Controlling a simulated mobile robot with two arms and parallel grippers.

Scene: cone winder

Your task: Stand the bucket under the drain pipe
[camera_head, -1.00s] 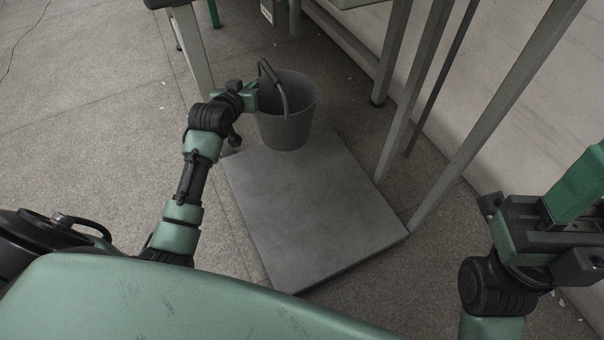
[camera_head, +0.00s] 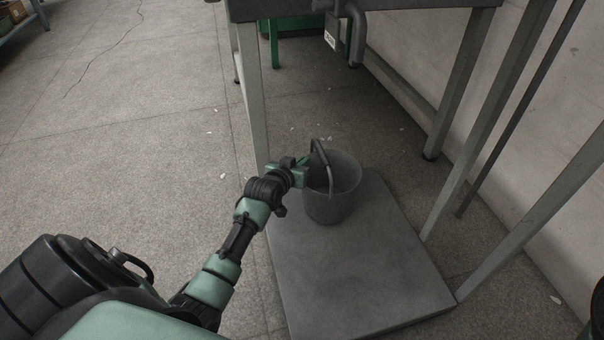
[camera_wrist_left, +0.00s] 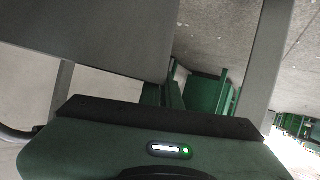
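The grey bucket (camera_head: 332,202) is upright over the back part of a low grey slab, its dark handle raised; I cannot tell whether its base touches the slab. My left gripper (camera_head: 308,169) is at the bucket's left side by the rim and handle and looks shut on it; the fingertips are partly hidden. The grey drain pipe (camera_head: 357,38) bends down under the machine (camera_head: 400,4), farther back than the bucket and slightly right. The left wrist view shows my green gripper housing, not the fingers or bucket. My right gripper is out of view.
The low slab (camera_head: 350,285) has bare room in front of the bucket. Grey legs (camera_head: 252,95) stand left and several more right (camera_head: 460,80). Open floor (camera_head: 290,110) lies between bucket and pipe. A pale wall rises at the right.

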